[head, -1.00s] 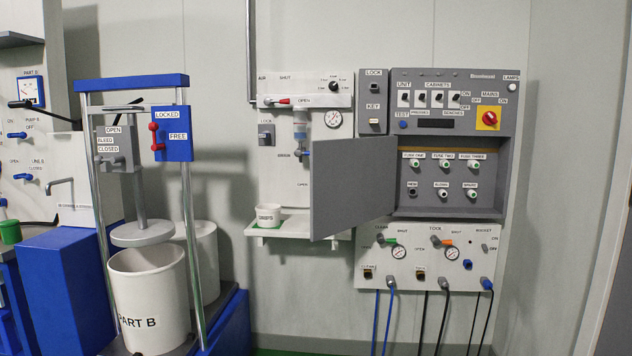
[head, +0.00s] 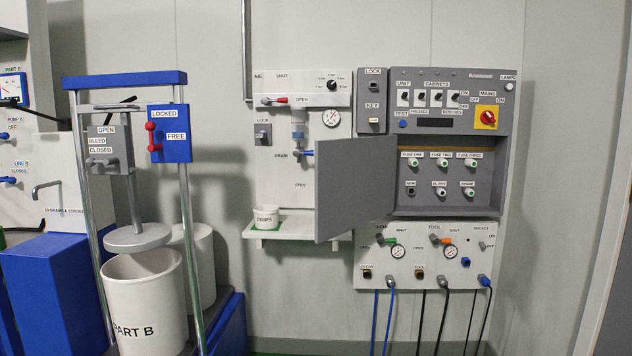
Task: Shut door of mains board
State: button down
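The mains board (head: 451,75) hangs on the back wall, a dark grey cabinet with switches and a red knob on a yellow plate at its top. Its grey door (head: 356,187) stands open, swung out to the left from the left side of the lower compartment. The compartment (head: 470,200) is exposed and shows two rows of fuses and holders with labels. The door hides part of the panel behind it. My gripper is not in view.
Left of the door is an air panel (head: 283,190) with a gauge and a shelf holding a small white cup (head: 266,217). Below the board is a tool panel (head: 425,270) with hanging cables. A blue-framed press with a white drum (head: 146,290) stands at left.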

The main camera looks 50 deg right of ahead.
aim_at(354, 178)
jog(key=z, duration=0.1)
jog(key=i, duration=1)
jog(key=u, duration=0.1)
